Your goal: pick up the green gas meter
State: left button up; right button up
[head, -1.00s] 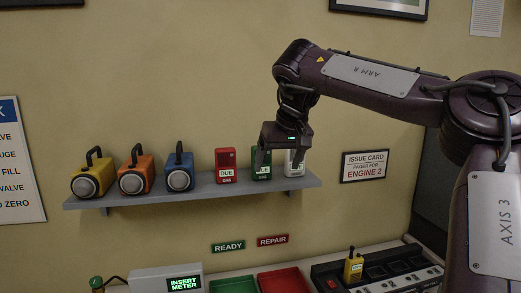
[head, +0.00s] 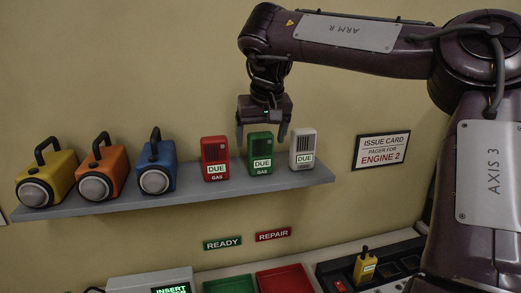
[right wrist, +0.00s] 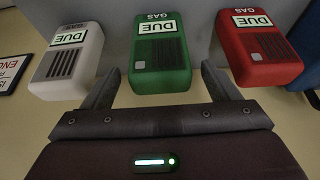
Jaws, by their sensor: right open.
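The green gas meter (head: 260,153) stands upright on the wall shelf, between a red gas meter (head: 215,158) and a white gas meter (head: 302,148). Each has a dark grille and a DUE label. My right gripper (head: 262,142) is open and empty, above the green meter with a finger toward each side of it. In the right wrist view the green meter (right wrist: 160,55) appears upside down, centred beyond the open fingers (right wrist: 160,88), with the white meter (right wrist: 68,60) to the left and the red meter (right wrist: 258,50) to the right. My left gripper is not in view.
The grey shelf (head: 200,194) also holds yellow (head: 46,180), orange (head: 102,170) and blue (head: 156,168) lamps with handles. Below are a green tray (head: 230,285), a red tray (head: 284,280), and a yellow pager (head: 365,266) in a dark rack.

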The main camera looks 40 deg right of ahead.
aim_at(260, 149)
jog(key=x, duration=0.1)
jog(key=p+x, duration=0.2)
jog(key=shift+s+a+f, duration=0.15)
jog(key=shift+s+f, duration=0.05)
jog(key=shift+f, duration=0.1)
jog(key=shift+w+d+f, duration=0.2)
jog(key=shift+w+f, duration=0.05)
jog(key=shift+f, duration=0.2)
jog(key=shift+s+a+r, duration=0.1)
jog(key=shift+a+r, duration=0.05)
jog(key=shift+a, duration=0.05)
jog(key=c, duration=1.2)
